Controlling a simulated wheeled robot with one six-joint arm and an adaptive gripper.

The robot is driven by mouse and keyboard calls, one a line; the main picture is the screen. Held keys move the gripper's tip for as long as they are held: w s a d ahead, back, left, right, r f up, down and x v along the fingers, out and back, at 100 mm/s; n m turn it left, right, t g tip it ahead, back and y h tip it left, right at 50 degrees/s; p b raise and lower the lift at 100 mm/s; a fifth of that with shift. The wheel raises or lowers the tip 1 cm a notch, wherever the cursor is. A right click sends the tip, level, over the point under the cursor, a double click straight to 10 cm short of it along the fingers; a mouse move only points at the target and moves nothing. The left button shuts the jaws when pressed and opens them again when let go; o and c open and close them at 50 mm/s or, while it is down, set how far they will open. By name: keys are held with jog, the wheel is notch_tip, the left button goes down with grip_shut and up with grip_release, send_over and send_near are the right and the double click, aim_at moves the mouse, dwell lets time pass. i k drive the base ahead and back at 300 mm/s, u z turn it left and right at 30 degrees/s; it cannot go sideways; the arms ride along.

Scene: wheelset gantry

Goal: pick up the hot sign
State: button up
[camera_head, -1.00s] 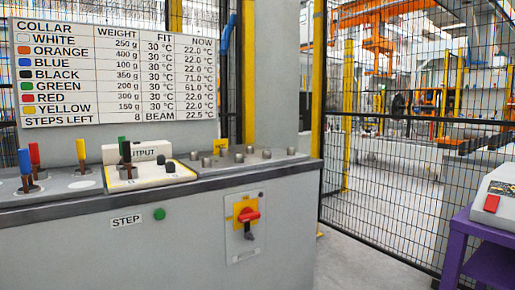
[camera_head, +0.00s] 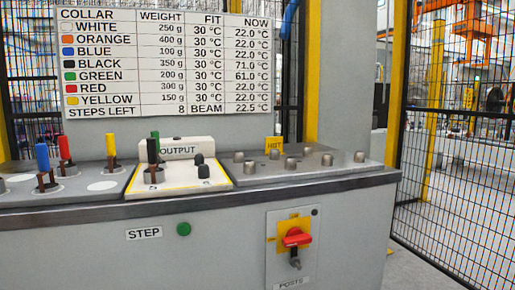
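The hot sign (camera_head: 273,145) is a small yellow plate marked "HOT". It stands upright at the back of the bench, behind the grey plate with several metal studs and to the right of the "OUTPUT" block. Its lower edge is partly hidden by the studs. My gripper is not in the view.
The bench (camera_head: 350,182) carries the OUTPUT block (camera_head: 180,180), which holds black and green pieces, a studded grey plate (camera_head: 300,165), and blue, red and yellow pegs at left. A green STEP button (camera_head: 183,229) and a red rotary switch (camera_head: 296,238) are on its front. A mesh fence (camera_head: 450,170) stands at right.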

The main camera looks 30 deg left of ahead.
aim_at(270, 143)
jog(key=u, duration=0.55)
jog(key=i, duration=0.65)
jog(key=u, duration=0.6)
